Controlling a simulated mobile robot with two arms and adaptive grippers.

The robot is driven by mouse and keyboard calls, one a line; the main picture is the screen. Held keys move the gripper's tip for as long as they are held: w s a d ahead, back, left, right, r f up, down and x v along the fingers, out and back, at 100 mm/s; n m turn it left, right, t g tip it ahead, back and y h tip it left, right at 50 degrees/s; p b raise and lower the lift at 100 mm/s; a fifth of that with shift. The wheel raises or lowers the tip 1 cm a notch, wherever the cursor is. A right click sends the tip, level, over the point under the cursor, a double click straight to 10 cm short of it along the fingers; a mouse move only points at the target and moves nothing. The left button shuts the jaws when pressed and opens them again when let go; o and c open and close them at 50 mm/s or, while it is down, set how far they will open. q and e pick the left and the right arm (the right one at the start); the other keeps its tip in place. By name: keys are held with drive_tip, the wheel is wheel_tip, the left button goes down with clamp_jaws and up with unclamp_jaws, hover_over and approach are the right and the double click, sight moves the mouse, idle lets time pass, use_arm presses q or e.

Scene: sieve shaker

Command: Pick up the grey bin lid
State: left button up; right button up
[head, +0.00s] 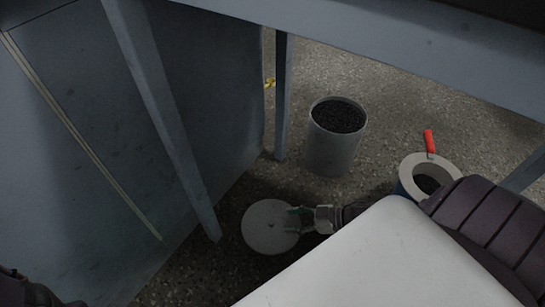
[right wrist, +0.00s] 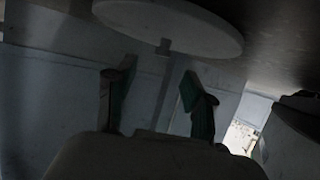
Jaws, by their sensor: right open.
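The grey bin lid (head: 262,226) is a round, flat disc lying on the floor near the foot of a table leg in the head view. In the right wrist view the lid (right wrist: 170,20) is at the top, with a small knob (right wrist: 163,47) at its middle. My right gripper (head: 293,220) is over the right part of the lid in the head view. In the right wrist view its two fingers (right wrist: 155,88) are spread with nothing between them, pointing toward the knob with a gap. My left gripper is out of view.
A grey bin (head: 334,150) full of dark granules stands open on the floor behind. A round container with a pale rim (head: 412,166) and a red-handled tool (head: 429,142) are to the right. Blue-grey table legs (head: 282,95) and a cabinet panel (head: 205,75) bound the space.

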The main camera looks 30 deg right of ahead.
sight(272, 221)
drive_tip(key=b+x, duration=0.1)
drive_tip(key=x, duration=0.1)
drive_tip(key=shift+w+a+f, duration=0.15)
drive_tip(key=b+x, duration=0.3)
drive_tip(key=x, duration=0.1)
drive_tip(key=shift+f+b, duration=0.25)
drive_tip(key=shift+b, duration=0.15)
drive_tip(key=shift+w+a, duration=0.2)
drive_tip(key=shift+a, duration=0.15)
clamp_jaws()
